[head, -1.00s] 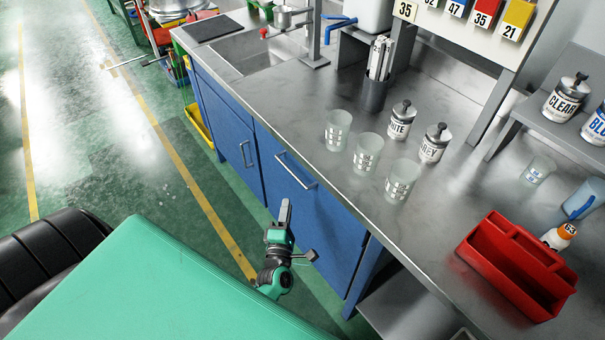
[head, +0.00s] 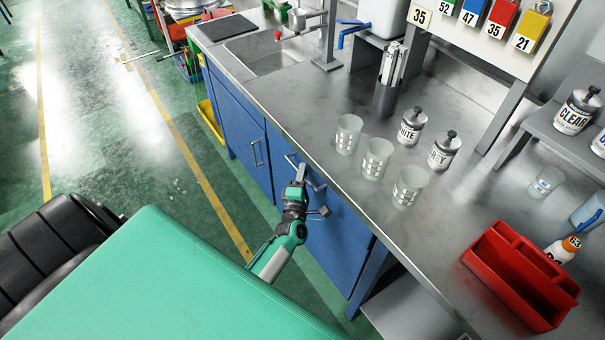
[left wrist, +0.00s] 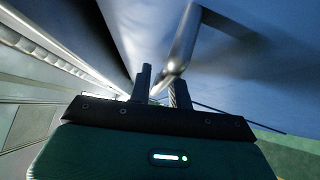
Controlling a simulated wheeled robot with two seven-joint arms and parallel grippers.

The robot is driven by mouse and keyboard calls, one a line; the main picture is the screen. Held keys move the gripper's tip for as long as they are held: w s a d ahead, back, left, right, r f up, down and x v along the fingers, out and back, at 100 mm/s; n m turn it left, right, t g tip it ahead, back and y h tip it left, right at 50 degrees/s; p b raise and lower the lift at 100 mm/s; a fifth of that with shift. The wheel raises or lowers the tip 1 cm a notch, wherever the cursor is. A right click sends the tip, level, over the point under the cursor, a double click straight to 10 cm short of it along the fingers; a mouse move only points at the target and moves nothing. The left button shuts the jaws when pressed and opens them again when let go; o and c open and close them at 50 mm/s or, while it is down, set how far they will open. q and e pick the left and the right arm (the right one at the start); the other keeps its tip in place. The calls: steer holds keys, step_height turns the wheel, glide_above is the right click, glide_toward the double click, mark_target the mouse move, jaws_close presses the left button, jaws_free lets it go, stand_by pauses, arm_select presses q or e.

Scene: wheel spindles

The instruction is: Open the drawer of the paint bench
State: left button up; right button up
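The paint bench (head: 290,120) has a steel top and blue fronts. The right-hand blue front (head: 340,235) carries a silver bar handle (head: 317,187) near its top edge and sits flush with the bench. My left gripper (head: 299,172) is at this handle and covers part of it. In the left wrist view, the two dark fingers (left wrist: 161,88) stand apart, and the handle bar (left wrist: 183,45) runs down to the space between them. No firm contact shows. My right gripper is out of view.
A second blue front (head: 238,135) with its own handle is to the left. Cups (head: 378,158), paint bottles (head: 445,150) and a red tray (head: 520,275) stand on the top. A yellow bin (head: 210,120) is on the floor at the left; the floor before the bench is clear.

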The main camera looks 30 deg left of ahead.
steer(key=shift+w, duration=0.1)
arm_select(q)
jaws_close()
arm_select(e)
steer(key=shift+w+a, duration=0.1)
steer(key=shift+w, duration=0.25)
arm_select(q)
steer(key=shift+s, duration=0.1)
steer(key=s+a, duration=0.5)
steer(key=s, duration=0.8)
steer(key=s+a, duration=0.6)
steer(key=s, duration=0.7)
steer(key=shift+p, duration=0.45)
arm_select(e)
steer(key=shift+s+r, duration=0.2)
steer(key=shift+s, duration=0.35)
